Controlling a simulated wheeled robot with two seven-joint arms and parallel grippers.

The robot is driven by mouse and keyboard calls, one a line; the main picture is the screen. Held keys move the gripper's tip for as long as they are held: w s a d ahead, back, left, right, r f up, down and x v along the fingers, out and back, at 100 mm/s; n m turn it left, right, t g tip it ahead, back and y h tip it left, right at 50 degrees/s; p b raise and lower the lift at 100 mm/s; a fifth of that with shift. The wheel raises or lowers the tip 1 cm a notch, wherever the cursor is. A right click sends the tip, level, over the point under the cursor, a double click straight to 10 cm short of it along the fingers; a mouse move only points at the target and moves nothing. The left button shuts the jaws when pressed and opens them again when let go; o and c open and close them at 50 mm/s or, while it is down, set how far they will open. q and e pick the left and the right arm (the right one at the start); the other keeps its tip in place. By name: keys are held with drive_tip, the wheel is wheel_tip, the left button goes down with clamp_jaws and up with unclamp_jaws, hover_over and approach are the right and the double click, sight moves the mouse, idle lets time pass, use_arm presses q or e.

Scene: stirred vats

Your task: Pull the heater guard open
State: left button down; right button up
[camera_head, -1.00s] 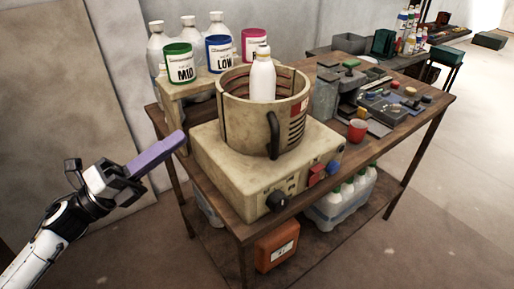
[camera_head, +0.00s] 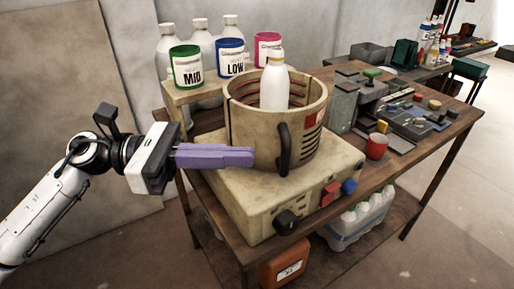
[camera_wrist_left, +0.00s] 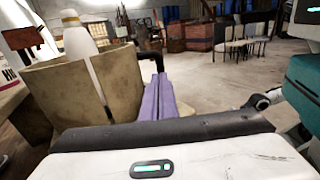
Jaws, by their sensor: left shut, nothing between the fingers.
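The heater guard (camera_head: 252,130) is a round beige shell with a dark handle (camera_head: 284,150) on its front, standing on a beige heater base (camera_head: 262,200). A white bottle (camera_head: 274,88) stands inside it. My left gripper (camera_head: 250,157), with purple fingers, is shut and empty, its tips at the guard's front left, just left of the handle. I cannot tell whether they touch the guard. My right gripper is not in view.
Mid (camera_head: 187,66), low (camera_head: 230,58) and pink-lidded tubs stand on a raised shelf behind the guard. The floor at front left is clear.

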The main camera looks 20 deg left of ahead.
sight(295, 132)
use_arm(q)
drive_tip(key=x, duration=0.3)
drive_tip(key=shift+w+d+r+p, duration=0.1)
drive_tip(key=shift+d+p, duration=0.05)
drive_tip(key=shift+p, duration=0.25)
drive_tip(key=shift+w+d, duration=0.1)
drive_tip(key=shift+d, duration=0.15)
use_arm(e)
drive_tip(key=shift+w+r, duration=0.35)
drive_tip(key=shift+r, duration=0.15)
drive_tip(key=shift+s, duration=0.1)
